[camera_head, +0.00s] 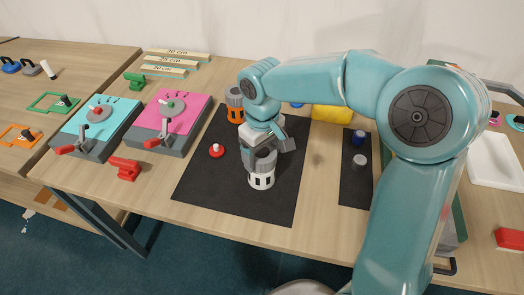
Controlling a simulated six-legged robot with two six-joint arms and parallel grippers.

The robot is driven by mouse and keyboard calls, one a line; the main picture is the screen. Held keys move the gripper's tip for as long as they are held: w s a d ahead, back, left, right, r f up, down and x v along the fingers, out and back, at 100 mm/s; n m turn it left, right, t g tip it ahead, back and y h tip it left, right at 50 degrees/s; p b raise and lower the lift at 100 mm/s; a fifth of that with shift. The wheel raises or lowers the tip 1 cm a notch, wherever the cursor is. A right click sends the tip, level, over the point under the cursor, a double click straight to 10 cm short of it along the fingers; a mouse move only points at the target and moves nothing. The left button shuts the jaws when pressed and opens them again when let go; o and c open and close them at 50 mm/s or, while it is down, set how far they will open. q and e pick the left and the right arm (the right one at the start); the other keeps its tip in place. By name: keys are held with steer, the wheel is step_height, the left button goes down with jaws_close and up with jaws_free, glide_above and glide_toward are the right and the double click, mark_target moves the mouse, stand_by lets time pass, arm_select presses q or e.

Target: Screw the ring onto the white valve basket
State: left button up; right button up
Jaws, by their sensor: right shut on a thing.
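The white valve basket (261,181) stands upright on the black mat (205,190), with dark slots around its side. A grey ring (259,162) sits at its top, directly above the white part. My right gripper (263,148) comes down from above and is shut on the grey ring. The arm and gripper body hide the ring's upper side and part of the fingers. I cannot tell how far the ring is seated on the basket. My left gripper is not in view.
An orange and grey cylinder (234,104) stands behind the gripper, and a red knob (216,151) lies left on the mat. Pink (185,107) and cyan (107,115) panels with levers stand left. A yellow object (331,114) lies behind. The mat's front is clear.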

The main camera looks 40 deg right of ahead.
mark_target(261, 152)
steer(key=shift+w+f, duration=0.1)
steer(key=shift+f, duration=0.3)
stand_by(0.8)
steer(key=o, duration=1)
steer(key=shift+r+p, duration=2.8)
steer(key=shift+r, duration=0.8)
steer(key=shift+f, duration=0.1)
